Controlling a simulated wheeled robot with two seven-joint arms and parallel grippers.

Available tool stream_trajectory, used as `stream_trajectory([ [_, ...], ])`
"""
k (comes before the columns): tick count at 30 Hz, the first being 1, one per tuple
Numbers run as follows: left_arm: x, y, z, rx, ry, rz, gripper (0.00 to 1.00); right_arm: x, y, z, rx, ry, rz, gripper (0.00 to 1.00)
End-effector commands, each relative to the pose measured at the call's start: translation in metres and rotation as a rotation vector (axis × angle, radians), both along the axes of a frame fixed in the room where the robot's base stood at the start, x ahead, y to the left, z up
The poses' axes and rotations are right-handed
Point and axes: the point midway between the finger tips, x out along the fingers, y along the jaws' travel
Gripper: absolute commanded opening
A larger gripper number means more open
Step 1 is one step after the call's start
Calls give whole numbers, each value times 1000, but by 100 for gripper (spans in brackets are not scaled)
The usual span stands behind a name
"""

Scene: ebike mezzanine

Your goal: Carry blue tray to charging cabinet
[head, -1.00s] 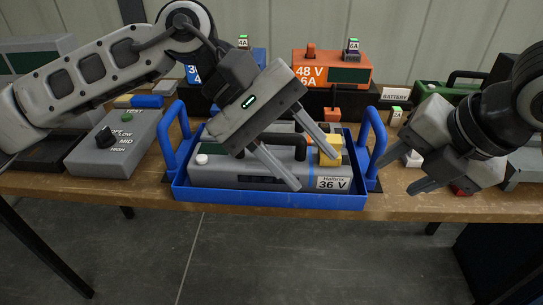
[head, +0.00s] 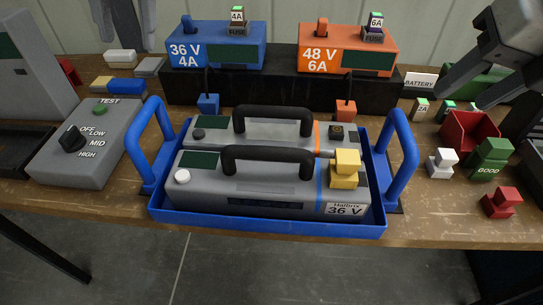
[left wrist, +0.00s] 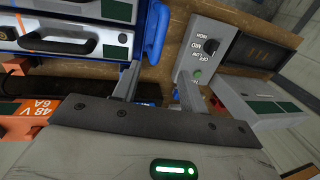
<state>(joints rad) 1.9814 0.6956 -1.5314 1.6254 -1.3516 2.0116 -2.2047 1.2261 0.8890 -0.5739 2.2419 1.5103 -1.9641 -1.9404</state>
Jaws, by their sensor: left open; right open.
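The blue tray (head: 270,222) sits on the wooden bench near its front edge, with upright handles at left (head: 150,145) and right (head: 402,155). It holds two grey batteries with black handles. The front battery (head: 255,190) reads 36 V, has a blue stripe and bears a yellow block (head: 345,168); the rear battery (head: 215,130) has an orange stripe. My left gripper (head: 125,42) is open and empty, up at the back left, apart from the tray; the left wrist view shows its spread fingers (left wrist: 157,78). My right gripper (head: 458,97) is open above the back right. I cannot identify a charging cabinet.
Blue (head: 215,48) and orange (head: 348,48) chargers stand on a black riser behind the tray. A grey test box (head: 85,145) is left of it. A red bin (head: 468,132) and small white, green and red blocks lie right. Floor shows in front of the bench.

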Motion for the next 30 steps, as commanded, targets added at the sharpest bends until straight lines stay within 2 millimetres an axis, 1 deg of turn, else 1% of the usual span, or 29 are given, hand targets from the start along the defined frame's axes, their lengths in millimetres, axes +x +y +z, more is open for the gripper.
stream_trajectory([
  [4, 0, 0, -2, -1, 1, 0, 43, 1, 0, -1, 0, 1, -1, 45],
  [8, 0, 2, -12, -2, 4, 0, 43, 4, 2, -11, -1, 5, 0, 45],
  [11, -1, 5, -27, -3, 7, 0, 43, 9, 5, -25, -1, 5, 0, 45],
  [14, 0, 9, -45, -1, 4, 2, 43, 16, 8, -42, 0, 8, -1, 45],
  [24, -1, 22, -111, -1, 4, 2, 43, 42, 21, -103, 2, 6, 0, 45],
  [30, 0, 27, -141, -2, 2, 0, 43, 55, 26, -131, 2, 4, -1, 45],
])
